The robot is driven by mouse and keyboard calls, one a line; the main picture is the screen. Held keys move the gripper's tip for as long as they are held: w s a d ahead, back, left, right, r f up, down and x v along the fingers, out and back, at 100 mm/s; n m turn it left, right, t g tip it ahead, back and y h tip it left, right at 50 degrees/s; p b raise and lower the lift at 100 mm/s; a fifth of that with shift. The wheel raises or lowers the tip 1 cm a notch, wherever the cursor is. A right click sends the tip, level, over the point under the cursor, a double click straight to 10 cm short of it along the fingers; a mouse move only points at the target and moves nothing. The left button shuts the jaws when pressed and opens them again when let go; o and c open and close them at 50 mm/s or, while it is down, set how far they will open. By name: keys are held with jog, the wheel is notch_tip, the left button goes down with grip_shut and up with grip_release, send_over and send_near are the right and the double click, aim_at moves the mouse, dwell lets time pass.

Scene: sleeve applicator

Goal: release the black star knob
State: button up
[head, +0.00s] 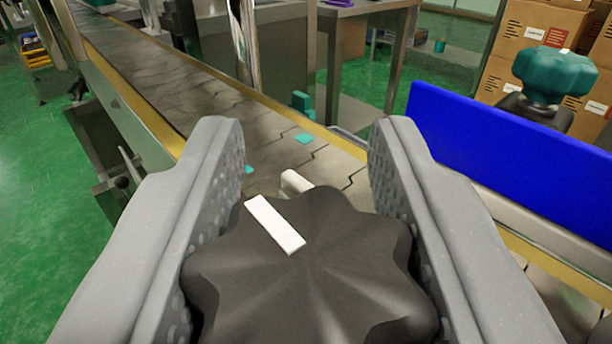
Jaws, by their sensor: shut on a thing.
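The black star knob (330,270) fills the lower middle of the head view. It has rounded lobes and a white bar mark (274,224) on its upper left face. My gripper (308,150) has one grey finger on each side of the knob. The fingers are shut on the knob, with their dimpled inner pads against its left and right lobes. The fingertips reach past the knob's far edge. A short pale rod end (296,182) shows just beyond the knob. What the knob is mounted on is hidden beneath it.
A conveyor (190,80) with yellow edges runs from the upper left to the lower right. A blue panel (500,160) stands close on the right. A teal star knob (554,74) rises behind it. Cardboard boxes (540,30) are stacked at upper right. Green floor (40,190) lies open at left.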

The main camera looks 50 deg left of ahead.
jog(key=shift+r, duration=0.25)
jog(key=o, duration=1)
jog(key=shift+f, duration=0.15)
jog(key=shift+d, duration=0.1)
jog(key=v, duration=1.3)
jog(key=shift+s+d+f+p, duration=0.1)
jog(key=shift+s+d+p, duration=0.1)
jog(key=shift+p, duration=0.15)
